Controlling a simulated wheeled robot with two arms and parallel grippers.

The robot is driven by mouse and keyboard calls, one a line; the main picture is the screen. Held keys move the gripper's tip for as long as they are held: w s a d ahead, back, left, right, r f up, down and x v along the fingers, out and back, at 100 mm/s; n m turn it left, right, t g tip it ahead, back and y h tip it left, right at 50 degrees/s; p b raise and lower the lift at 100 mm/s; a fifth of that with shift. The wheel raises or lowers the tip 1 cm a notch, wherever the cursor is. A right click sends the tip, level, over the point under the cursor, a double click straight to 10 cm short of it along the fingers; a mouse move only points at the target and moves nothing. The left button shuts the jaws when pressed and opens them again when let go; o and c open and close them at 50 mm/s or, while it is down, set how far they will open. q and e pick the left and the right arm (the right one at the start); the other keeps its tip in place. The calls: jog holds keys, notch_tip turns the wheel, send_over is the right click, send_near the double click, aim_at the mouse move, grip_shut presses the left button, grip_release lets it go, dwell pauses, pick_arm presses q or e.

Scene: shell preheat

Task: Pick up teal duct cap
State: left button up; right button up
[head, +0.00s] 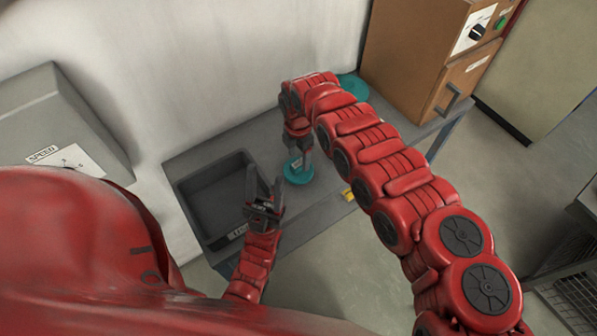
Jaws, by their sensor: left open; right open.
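A round teal disc (297,176), which looks like the teal duct cap, lies flat on the grey bench right of the dark bin. My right gripper (299,158) points down right over it, its fingers at the cap's middle. It is open; whether its fingers touch the cap is hidden. A second teal round thing (354,88) lies farther back near the wooden cabinet, partly covered by my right arm. My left gripper (264,180) is open and empty, pointing up near the bin's right front corner, left of the cap.
The dark bin (215,190), with a label at its front, looks empty. A wooden cabinet (415,50) with a knob and handle stands at the back right. A grey box (60,120) labelled SPEED is at left. A small yellow thing (347,195) sits at the bench's front edge.

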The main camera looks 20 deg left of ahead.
notch_tip(320, 180, down, 2)
jog(key=shift+f+b, duration=0.2)
jog(key=shift+b, duration=0.15)
jog(key=shift+r, duration=0.1)
jog(key=shift+c, duration=1)
grip_shut()
